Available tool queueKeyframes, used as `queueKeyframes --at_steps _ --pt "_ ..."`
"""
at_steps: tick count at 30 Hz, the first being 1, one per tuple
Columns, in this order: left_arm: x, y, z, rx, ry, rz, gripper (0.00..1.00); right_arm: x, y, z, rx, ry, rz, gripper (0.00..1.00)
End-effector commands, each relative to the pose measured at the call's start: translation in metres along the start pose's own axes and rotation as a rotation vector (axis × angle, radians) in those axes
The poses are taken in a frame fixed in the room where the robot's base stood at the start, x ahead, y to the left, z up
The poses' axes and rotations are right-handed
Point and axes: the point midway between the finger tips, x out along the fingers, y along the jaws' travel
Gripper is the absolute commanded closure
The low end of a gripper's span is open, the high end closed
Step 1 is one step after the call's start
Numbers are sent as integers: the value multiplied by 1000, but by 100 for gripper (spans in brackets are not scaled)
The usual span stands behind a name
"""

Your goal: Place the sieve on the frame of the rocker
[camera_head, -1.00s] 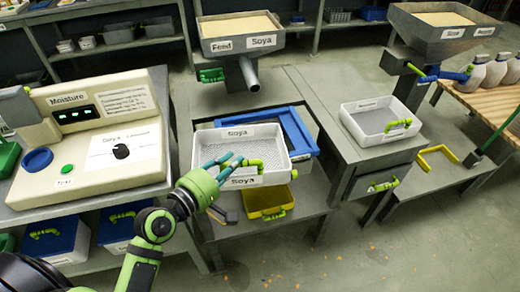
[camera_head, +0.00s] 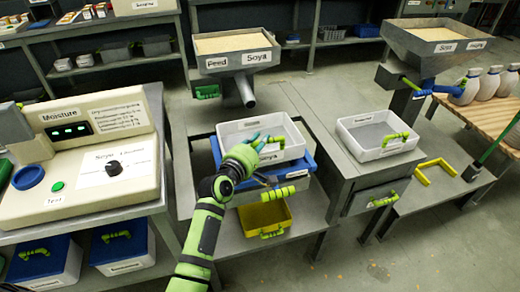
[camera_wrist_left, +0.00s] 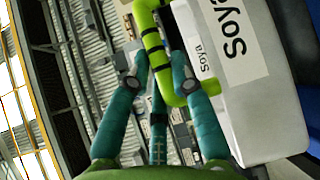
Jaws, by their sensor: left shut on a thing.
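The white sieve (camera_head: 232,131) is an open, shallow tray with a green handle (camera_head: 283,139) on its near wall. My left gripper (camera_head: 262,147) is shut on that handle. In the left wrist view, the teal fingers close around the green handle (camera_wrist_left: 155,50), beside the white wall of the sieve (camera_wrist_left: 268,105) with its "Soya" label. The blue frame of the rocker (camera_head: 303,166) lies directly under the sieve, showing along its left, near and right sides. I cannot tell whether the sieve rests on it or is just above. My right gripper is not in view.
The grey feed hopper (camera_head: 235,58) hangs behind the sieve, its spout pointing down close by. A yellow tray (camera_head: 262,218) stands below the rocker. Another white tray (camera_head: 375,135) is on the bench to the right. The moisture tester (camera_head: 85,150) stands left.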

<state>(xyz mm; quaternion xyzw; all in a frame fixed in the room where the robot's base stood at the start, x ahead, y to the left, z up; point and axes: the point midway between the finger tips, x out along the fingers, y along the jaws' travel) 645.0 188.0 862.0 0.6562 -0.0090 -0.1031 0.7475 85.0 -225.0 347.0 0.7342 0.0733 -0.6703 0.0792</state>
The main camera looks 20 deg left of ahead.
Motion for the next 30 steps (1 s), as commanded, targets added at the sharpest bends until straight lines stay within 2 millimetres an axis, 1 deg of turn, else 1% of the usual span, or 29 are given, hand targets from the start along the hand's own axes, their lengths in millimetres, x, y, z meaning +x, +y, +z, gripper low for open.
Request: queueKeyframes --at_steps 2,3,10,18,19,20,30 --pt "6 2 0 2 0 3 100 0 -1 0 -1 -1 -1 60" --pt "7 0 0 2 0 1 100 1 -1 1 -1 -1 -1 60" --pt "10 -31 -6 3 2 -1 100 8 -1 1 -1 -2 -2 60" --pt "11 -34 -5 -2 1 -1 100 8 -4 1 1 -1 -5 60" --pt "10 -36 -5 -3 0 -4 65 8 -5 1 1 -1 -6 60" --pt "10 -36 -5 -3 0 -4 54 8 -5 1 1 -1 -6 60" --pt "10 -34 -5 -1 1 -2 54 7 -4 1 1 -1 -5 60"
